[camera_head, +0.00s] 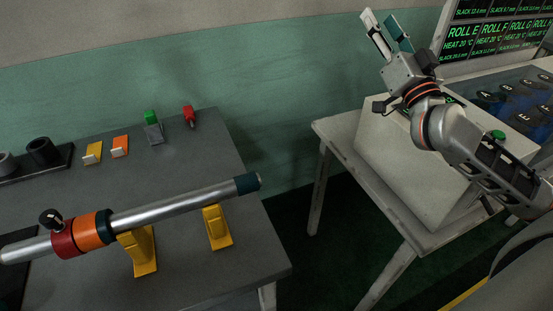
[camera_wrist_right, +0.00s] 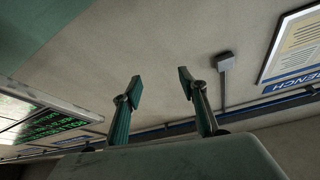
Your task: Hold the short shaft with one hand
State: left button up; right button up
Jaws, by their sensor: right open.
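A silver shaft (camera_head: 175,205) with a dark teal end cap lies across the grey table at the left. It carries a red and an orange collar and a small black knob. It rests over two yellow supports (camera_head: 217,228). Its left end runs out of the picture, so I cannot tell its full length. My right gripper (camera_head: 380,20) is raised at the upper right, far from the shaft, fingers pointing up. It is open and empty, and its spread fingers show in the right wrist view (camera_wrist_right: 160,85). My left gripper is not in view.
The grey table (camera_head: 195,165) also holds a green-topped block (camera_head: 152,125), a red piece (camera_head: 190,116), orange and yellow blocks (camera_head: 119,146) and black cups (camera_head: 42,151). A white side table (camera_head: 340,140) carries a pale box (camera_head: 400,170). A floor gap separates the tables.

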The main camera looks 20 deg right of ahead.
aim_at(238, 187)
jog(key=s+a+f+n+g+y, duration=0.15)
jog(key=a+n+g+y, duration=0.75)
jog(key=a+n+y, duration=1.2)
jog(key=s+a+f+g+h, duration=0.1)
jog(key=s+a+f+g, duration=0.2)
jog(key=s+f+g, duration=0.1)
jog(key=s+a+f+n+g+h, duration=0.1)
jog(key=s+a+f+g, duration=0.2)
jog(key=s+f+g, duration=0.1)
jog(key=s+a+f+n+g+h, duration=0.1)
jog(key=s+a+f+g+h, duration=0.1)
jog(key=s+a+f+g, duration=0.1)
jog(key=shift+s+a+f+g, duration=0.2)
jog(key=shift+f+g, duration=0.2)
jog(key=shift+f, duration=0.2)
jog(key=shift+s+a+f+g, duration=0.1)
jog(key=shift+s+f+g, duration=0.25)
jog(key=shift+f, duration=0.3)
jog(key=shift+s+a+f+g, duration=0.1)
jog(key=shift+f+g, duration=0.35)
jog(key=shift+f, duration=0.15)
jog(key=shift+x, duration=3.8)
jog(key=shift+f, duration=0.1)
jog(key=c, duration=1.1)
jog(key=shift+c, duration=0.2)
